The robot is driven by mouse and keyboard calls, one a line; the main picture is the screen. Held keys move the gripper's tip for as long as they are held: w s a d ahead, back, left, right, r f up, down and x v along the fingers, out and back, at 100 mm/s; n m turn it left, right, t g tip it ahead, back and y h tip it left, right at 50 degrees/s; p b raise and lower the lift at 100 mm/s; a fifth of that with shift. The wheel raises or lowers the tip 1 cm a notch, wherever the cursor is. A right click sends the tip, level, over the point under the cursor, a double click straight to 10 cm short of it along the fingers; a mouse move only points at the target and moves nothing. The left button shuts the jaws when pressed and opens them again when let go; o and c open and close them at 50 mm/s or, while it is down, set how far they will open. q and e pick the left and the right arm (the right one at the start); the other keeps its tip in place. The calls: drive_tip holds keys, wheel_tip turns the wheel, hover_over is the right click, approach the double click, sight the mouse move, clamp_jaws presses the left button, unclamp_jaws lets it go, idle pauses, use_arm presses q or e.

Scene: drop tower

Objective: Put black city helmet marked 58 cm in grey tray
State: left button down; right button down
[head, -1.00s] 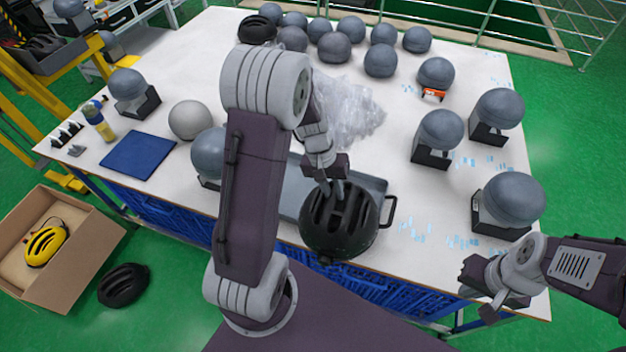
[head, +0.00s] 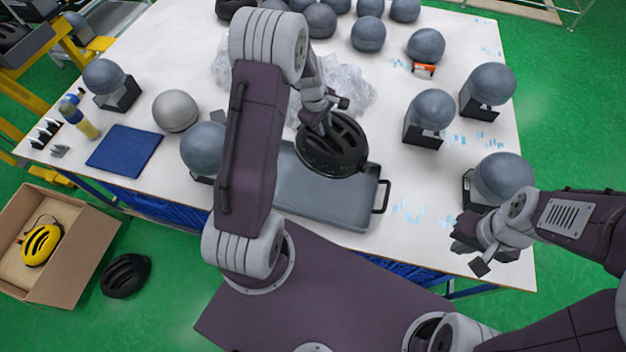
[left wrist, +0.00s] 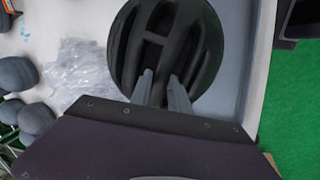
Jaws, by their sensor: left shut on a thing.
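A black vented helmet (head: 333,148) is held by my left gripper (head: 326,122) at the back part of the grey tray (head: 330,203). In the left wrist view the fingers (left wrist: 165,88) reach into the vents of the helmet (left wrist: 150,40), with the tray (left wrist: 236,25) behind it. I cannot tell whether the helmet touches the tray floor. No 58 cm mark is readable. My right gripper (head: 478,252) is empty near the table's front right edge; its finger gap is not clear.
Grey head forms stand around the table, including one right of the tray (head: 428,115) and one near my right gripper (head: 503,178). Clear plastic wrap (head: 345,90) lies behind the helmet. A blue mat (head: 124,150) is at left. A box with a yellow helmet (head: 41,245) and another black helmet (head: 125,276) are on the floor.

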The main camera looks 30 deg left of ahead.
use_arm(q)
drive_tip(key=shift+w+a+r, duration=0.1)
drive_tip(key=shift+w, duration=0.15)
drive_tip(key=s+a+f+b, duration=0.5)
drive_tip(key=s+f+b, duration=0.3)
drive_tip(key=s+f, duration=0.2)
drive_tip(key=shift+s+a+f, duration=0.2)
drive_tip(key=shift+f, duration=0.45)
drive_tip(key=c, duration=1.6)
unclamp_jaws()
drive_tip(key=shift+s+d+b, duration=0.1)
drive_tip(key=shift+b, duration=0.25)
drive_tip(key=shift+c, duration=0.2)
drive_tip(key=o, duration=0.4)
